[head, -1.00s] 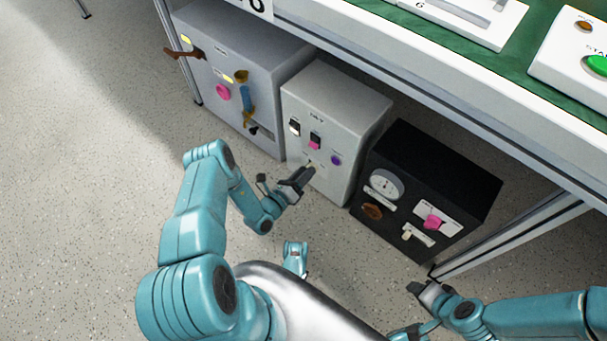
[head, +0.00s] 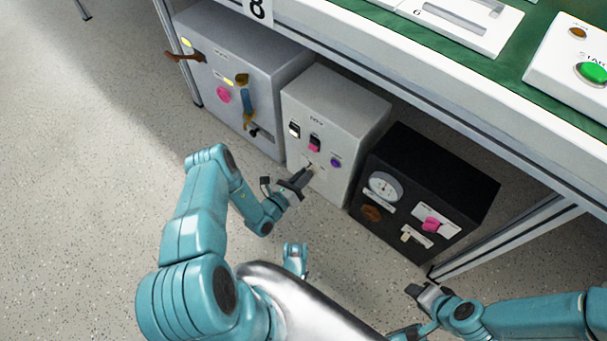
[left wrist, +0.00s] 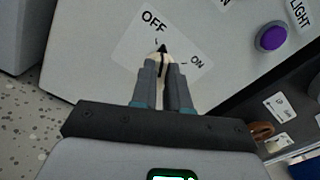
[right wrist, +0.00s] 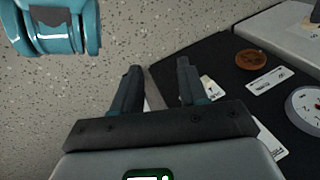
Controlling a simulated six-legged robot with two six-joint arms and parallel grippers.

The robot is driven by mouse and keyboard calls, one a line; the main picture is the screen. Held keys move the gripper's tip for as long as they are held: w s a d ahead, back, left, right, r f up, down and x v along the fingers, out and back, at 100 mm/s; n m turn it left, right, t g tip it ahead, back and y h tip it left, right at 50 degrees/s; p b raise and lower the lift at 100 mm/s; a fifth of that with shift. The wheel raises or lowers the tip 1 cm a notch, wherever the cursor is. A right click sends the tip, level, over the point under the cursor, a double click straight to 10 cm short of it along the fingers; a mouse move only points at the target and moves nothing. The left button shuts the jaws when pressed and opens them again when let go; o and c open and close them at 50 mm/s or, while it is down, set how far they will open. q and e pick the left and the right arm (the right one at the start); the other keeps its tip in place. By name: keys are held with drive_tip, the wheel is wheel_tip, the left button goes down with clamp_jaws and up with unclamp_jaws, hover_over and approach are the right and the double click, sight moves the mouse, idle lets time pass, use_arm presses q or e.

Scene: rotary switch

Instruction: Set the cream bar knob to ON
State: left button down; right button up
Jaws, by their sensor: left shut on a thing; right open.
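The cream bar knob (left wrist: 157,58) is on a white label plate on the front of the light grey box (head: 335,105). Its black pointer points up in the left wrist view, just right of the OFF print (left wrist: 154,20) and short of the ON print (left wrist: 196,63). My left gripper (left wrist: 161,70) is shut on the knob, with a finger on each side, hiding its lower part. In the head view the left gripper (head: 304,178) covers most of the knob. My right gripper (right wrist: 158,68) is open and empty near the black box (head: 440,180).
A purple button (left wrist: 270,36) sits to the right of the knob. Switches (head: 315,143) are above it. A larger grey box (head: 235,60) stands to the left. A table (head: 400,90) overhangs the boxes. The speckled floor in front is largely clear.

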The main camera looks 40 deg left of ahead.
use_arm(q)
drive_tip(key=shift+d+m+p, duration=0.2)
drive_tip(key=shift+m+p, duration=0.85)
drive_tip(key=shift+m, duration=2.6)
drive_tip(key=shift+d+m+p, duration=0.15)
drive_tip(key=shift+m+p, duration=0.85)
drive_tip(key=shift+m, duration=2.65)
use_arm(e)
drive_tip(key=shift+g, duration=0.6)
drive_tip(key=shift+s+a+r, duration=0.15)
drive_tip(key=shift+s+r, duration=0.65)
drive_tip(key=shift+r, duration=0.25)
drive_tip(key=shift+s+a+r, duration=0.15)
drive_tip(key=shift+s+r, duration=0.65)
drive_tip(key=shift+r, duration=0.25)
use_arm(q)
drive_tip(key=shift+f, duration=0.1)
drive_tip(key=c, duration=1.1)
unclamp_jaws()
